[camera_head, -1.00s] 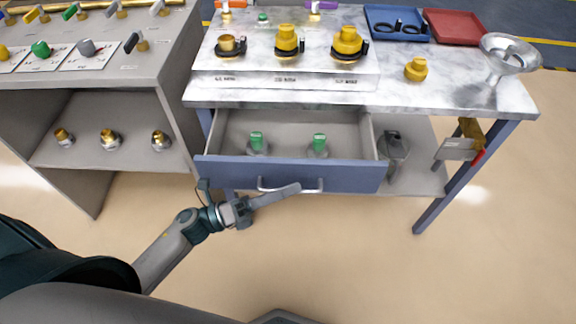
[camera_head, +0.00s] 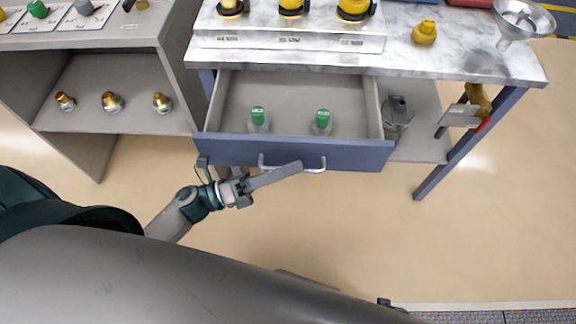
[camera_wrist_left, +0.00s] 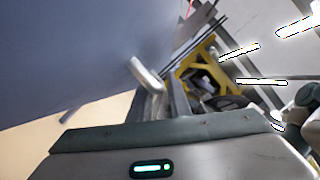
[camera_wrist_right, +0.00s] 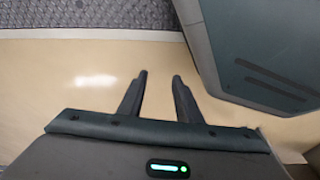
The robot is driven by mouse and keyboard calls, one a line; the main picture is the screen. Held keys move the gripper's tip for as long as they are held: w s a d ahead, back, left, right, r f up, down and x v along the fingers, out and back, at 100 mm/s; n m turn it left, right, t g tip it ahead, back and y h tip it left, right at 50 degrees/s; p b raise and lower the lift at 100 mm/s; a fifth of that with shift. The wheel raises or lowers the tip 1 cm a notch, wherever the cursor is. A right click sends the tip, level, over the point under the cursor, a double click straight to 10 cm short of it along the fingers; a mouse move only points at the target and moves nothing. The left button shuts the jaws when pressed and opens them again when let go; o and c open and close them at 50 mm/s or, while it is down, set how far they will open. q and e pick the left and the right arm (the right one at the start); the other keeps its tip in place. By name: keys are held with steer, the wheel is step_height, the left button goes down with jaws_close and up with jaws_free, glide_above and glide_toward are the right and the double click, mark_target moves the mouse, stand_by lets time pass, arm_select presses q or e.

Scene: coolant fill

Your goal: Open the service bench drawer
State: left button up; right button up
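The blue-fronted drawer (camera_head: 350,155) of the service bench (camera_head: 440,62) is pulled well out, its grey inside showing. Two green-capped containers (camera_head: 258,117) (camera_head: 322,120) stand in it. The light handle (camera_head: 320,169) runs across the drawer front. My left gripper (camera_head: 297,168) lies across the handle from the left. In the left wrist view, its fingers (camera_wrist_left: 170,98) are close together at the handle (camera_wrist_left: 145,76) and look shut on it; the exact contact is partly hidden. My right gripper (camera_wrist_right: 160,80) is open and empty above the floor in the right wrist view.
A metal funnel (camera_head: 520,22) and a yellow fitting (camera_head: 424,33) stand on the bench top. A bench leg (camera_head: 470,145) stands right of the drawer. A grey shelf unit (camera_head: 130,75) with brass fittings stands at left. The floor before the drawer is clear.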

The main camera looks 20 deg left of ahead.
arm_select(q)
steer(key=shift+a, duration=0.1)
